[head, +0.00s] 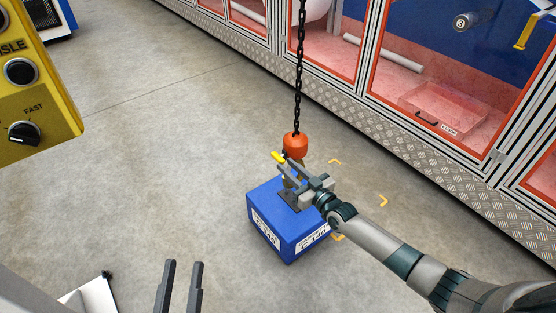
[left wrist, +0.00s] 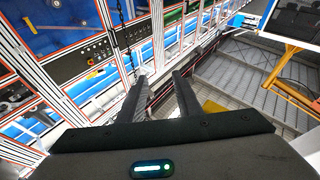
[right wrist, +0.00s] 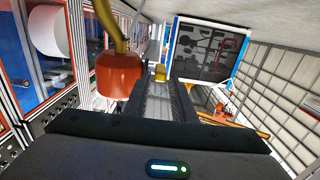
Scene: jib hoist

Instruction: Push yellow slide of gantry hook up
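The orange hook block (head: 295,145) hangs on a black chain above a blue crate (head: 288,225). The yellow slide (head: 278,157) sticks out at the block's lower left. My right gripper (head: 288,172) is at the hook just below the block. Whether the fingertips touch the slide is unclear. My left gripper (head: 181,272) is open and empty at the bottom of the head view.
A yellow control pendant (head: 35,85) with a knob is close at upper left. Red-framed glass cabinets (head: 440,70) stand behind at right. Yellow corner marks (head: 383,201) lie on the floor near the crate. The grey floor left of the crate is clear.

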